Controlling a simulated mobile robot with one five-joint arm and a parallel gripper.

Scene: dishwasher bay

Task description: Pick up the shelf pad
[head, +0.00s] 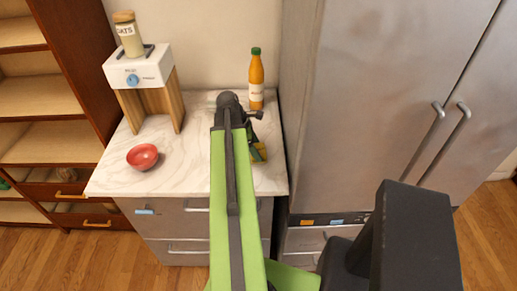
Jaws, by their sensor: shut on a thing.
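My gripper (254,145) is over the right part of the white marble-look countertop, partly hidden behind my green arm. It is shut on a small yellow and dark green piece (260,152), which I take to be the shelf pad. Only a little of the pad shows beside the arm. I cannot tell whether it touches the countertop.
An orange bottle (256,80) stands behind my gripper. A red bowl (142,157) sits on the countertop (180,170) at left. A white-topped stand (138,68) carries an oats jar (128,35). A tall metal fridge (385,100) borders the right; wooden shelves (45,140) stand left.

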